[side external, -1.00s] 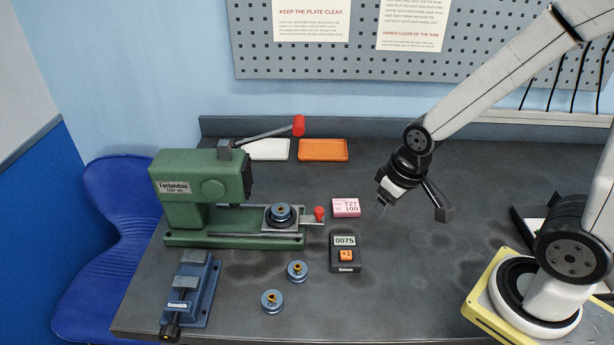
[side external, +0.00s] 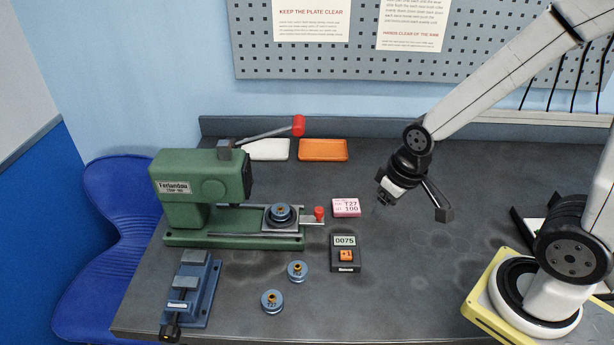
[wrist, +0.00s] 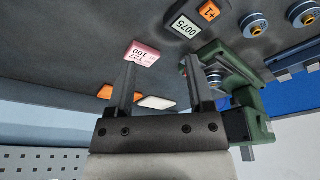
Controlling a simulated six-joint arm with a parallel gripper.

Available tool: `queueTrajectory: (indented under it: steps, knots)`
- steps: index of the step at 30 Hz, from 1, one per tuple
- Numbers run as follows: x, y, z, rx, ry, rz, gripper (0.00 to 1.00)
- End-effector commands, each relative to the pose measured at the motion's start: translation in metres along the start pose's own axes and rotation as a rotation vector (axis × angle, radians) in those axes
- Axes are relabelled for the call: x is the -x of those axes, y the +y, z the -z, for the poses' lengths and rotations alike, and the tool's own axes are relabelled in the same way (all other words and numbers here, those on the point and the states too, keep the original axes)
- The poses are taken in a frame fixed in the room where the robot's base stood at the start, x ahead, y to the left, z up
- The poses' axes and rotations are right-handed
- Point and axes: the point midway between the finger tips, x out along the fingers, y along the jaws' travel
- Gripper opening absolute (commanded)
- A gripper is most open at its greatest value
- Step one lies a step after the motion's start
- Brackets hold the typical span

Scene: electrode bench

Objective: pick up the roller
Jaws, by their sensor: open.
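Two small blue rollers with brass centres stand on the bench in front of the green press. A third similar blue piece (side external: 280,213) sits on the plate of the press. In the wrist view the two bench rollers (wrist: 254,26) (wrist: 303,14) are at the upper right. My gripper (side external: 385,199) is above the bench, right of the press and apart from the rollers. Its jaws (wrist: 160,66) are open and empty.
The green press (side external: 205,185) has a red-knobbed lever. A pink card (side external: 345,207) reading T27 100 and a counter box (side external: 345,262) showing 0075 lie right of it. A blue vise (side external: 190,290) stands at front left. White (side external: 268,150) and orange (side external: 323,150) trays lie behind.

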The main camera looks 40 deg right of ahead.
Motion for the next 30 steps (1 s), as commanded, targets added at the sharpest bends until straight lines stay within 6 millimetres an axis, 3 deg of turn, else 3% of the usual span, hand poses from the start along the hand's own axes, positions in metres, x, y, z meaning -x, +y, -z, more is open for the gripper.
queueTrajectory:
  steps: [6, 7, 9, 10, 22, 30]
  knots:
    - [0.000, 0.000, 0.000, 0.000, 0.000, 0.000, 0.67]
    - [0.000, 0.000, 0.000, 0.000, 0.000, 0.000, 0.74]
    - [0.000, 0.000, 0.000, 0.000, 0.000, 0.000, 0.96]
    - [0.000, 0.000, 0.000, 0.000, 0.000, 0.000, 1.00]
    - [-0.003, 0.000, 0.003, -0.052, -0.025, 0.009, 1.00]
    - [-0.018, -0.003, 0.016, -0.340, -0.177, 0.074, 1.00]
